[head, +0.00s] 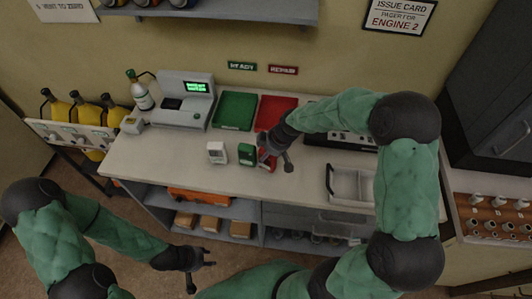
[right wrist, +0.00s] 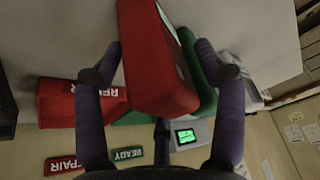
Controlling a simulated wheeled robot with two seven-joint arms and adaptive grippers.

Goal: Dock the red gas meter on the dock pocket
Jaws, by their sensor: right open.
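The red gas meter (head: 266,161) stands on the bench beside a green meter (head: 246,154) and a white meter (head: 216,152). My right gripper (head: 275,155) is over the red meter and partly hides it. In the right wrist view the red meter (right wrist: 155,60) lies between the spread fingers of the right gripper (right wrist: 162,62). The fingers are open; I cannot tell whether one touches it. A grey station (head: 190,92) with a lit green screen stands at the back left; its dark recess (head: 172,103) may be the dock pocket. My left gripper (head: 201,274) is open and empty, low in front of the bench.
A green tray (head: 235,109) and a red tray (head: 284,103) lie at the back, under READY and REPAIR signs. A gas cylinder (head: 143,97) stands left of the station. A white bin (head: 350,185) is at the right. The bench's front left is clear.

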